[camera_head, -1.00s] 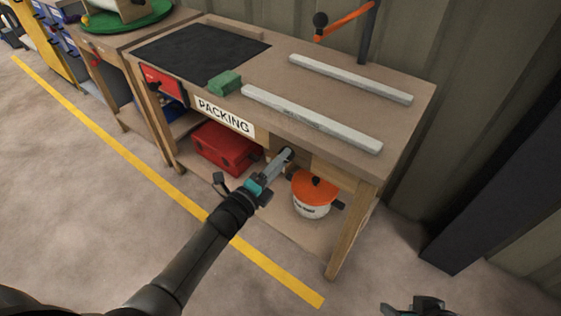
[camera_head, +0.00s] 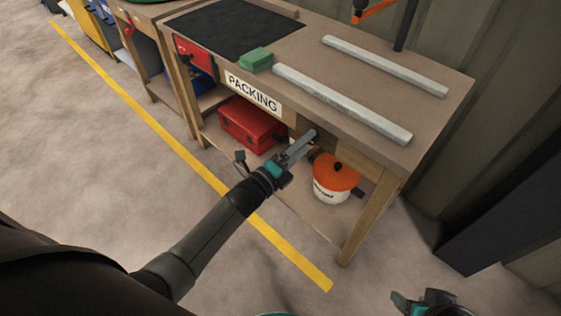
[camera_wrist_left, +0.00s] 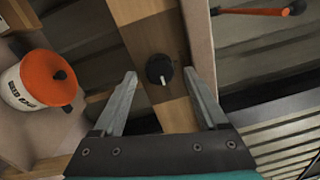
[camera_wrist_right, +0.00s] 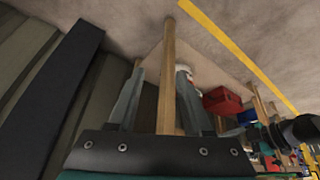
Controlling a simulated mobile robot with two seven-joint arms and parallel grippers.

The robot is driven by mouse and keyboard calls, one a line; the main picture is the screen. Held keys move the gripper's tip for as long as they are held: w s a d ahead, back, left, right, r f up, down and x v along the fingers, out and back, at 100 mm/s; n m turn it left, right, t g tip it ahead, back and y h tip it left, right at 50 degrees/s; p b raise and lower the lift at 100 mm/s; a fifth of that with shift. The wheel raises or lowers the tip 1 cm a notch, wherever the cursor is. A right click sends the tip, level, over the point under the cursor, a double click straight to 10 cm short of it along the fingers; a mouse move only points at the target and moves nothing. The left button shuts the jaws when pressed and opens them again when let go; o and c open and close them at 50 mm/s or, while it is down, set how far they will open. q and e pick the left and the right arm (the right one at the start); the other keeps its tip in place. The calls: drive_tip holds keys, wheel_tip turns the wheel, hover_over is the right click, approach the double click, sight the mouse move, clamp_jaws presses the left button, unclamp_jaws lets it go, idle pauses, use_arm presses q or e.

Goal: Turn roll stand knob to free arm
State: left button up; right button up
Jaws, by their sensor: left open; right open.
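A round black knob (camera_wrist_left: 159,69) with a white pointer mark sits on a wooden panel (camera_wrist_left: 150,35) in the left wrist view. The pointer runs toward the bottom of that picture. My left gripper (camera_head: 310,138) is open at the bench's front, below the worktop; in its wrist view (camera_wrist_left: 162,78) the fingers stand either side of the knob, not visibly touching it. In the head view the knob is hidden. An orange arm (camera_head: 375,10) on a dark post stands at the bench's back; it also shows in the left wrist view (camera_wrist_left: 250,11). My right gripper (camera_head: 425,301) is open and empty.
The packing bench (camera_head: 440,110) carries two pale bars (camera_head: 340,103), a green block (camera_head: 256,58) and a dark mat (camera_head: 232,28). Below are a red case (camera_head: 248,125) and an orange-lidded white pot (camera_head: 331,191) near my left gripper. A dark beam (camera_head: 505,215) stands right.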

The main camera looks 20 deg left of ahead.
use_arm(q)
drive_tip(key=p+v, duration=0.3)
drive_tip(key=v, duration=1.1)
drive_tip(key=shift+s+p, duration=0.2)
drive_tip(key=shift+p, duration=0.1)
use_arm(e)
wheel_tip(320, 180, down, 8)
drive_tip(key=g, duration=0.1)
drive_tip(key=shift+s+f+g, duration=0.25)
drive_tip(key=shift+s+g, duration=0.05)
drive_tip(key=shift+s, duration=0.1)
drive_tip(key=shift+r, duration=0.1)
